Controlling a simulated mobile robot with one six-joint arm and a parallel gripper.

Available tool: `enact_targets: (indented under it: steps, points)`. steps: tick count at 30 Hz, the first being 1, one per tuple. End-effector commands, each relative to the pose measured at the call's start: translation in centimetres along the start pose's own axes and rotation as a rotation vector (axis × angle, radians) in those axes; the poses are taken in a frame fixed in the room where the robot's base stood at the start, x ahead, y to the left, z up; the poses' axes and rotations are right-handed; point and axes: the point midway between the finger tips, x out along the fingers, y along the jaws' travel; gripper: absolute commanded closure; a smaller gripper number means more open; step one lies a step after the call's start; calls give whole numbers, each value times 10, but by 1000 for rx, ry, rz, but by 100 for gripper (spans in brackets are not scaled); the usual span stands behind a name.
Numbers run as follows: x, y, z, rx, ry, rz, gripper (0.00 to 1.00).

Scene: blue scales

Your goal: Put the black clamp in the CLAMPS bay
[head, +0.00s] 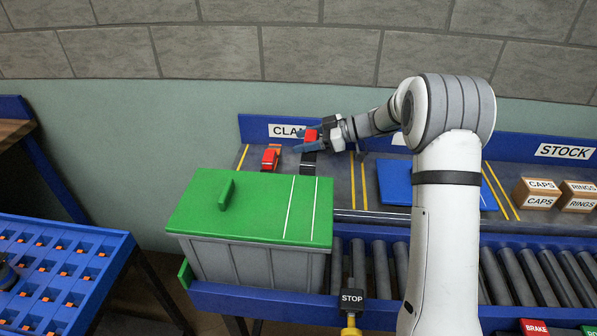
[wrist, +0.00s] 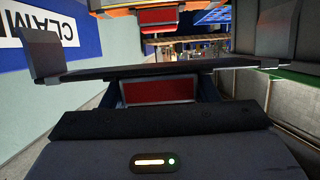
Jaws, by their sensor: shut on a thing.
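My gripper (head: 312,142), with blue fingers, is shut on the black clamp (head: 309,168) at the back shelf. The clamp's red part shows between the fingers and its black part hangs below them. In the wrist view the black clamp (wrist: 150,72) lies across the jaws, with a red block beneath its bar. The CLAMPS bay (head: 335,180) is the grey shelf section between yellow lines, under a partly covered sign reading "CLA" (head: 281,130). The clamp is over or in this bay; I cannot tell whether it touches the floor.
A red-orange clamp (head: 270,159) stands in the bay, left of the black one. A grey bin with a green lid (head: 238,208) stands in front. A blue plate (head: 396,183) lies to the right. CAPS and RINGS boxes (head: 540,193) stand farther right. A roller conveyor (head: 375,267) runs in front.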

Motion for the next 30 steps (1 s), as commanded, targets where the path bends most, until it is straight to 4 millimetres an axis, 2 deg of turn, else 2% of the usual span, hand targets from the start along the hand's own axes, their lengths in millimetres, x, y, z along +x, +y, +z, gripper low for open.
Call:
enact_targets:
  steps: [3, 10, 16, 28, 29, 30]
  points:
    - [8, 0, 22, 3, 0, -2, 76]
    - [14, 0, 39, 1, 0, -1, 76]
    - [24, 0, 65, 3, 0, -1, 76]
    - [26, 0, 71, -1, 0, -1, 76]
    - [26, 0, 71, -1, 0, -1, 44]
    - [26, 0, 71, -1, 0, -1, 41]
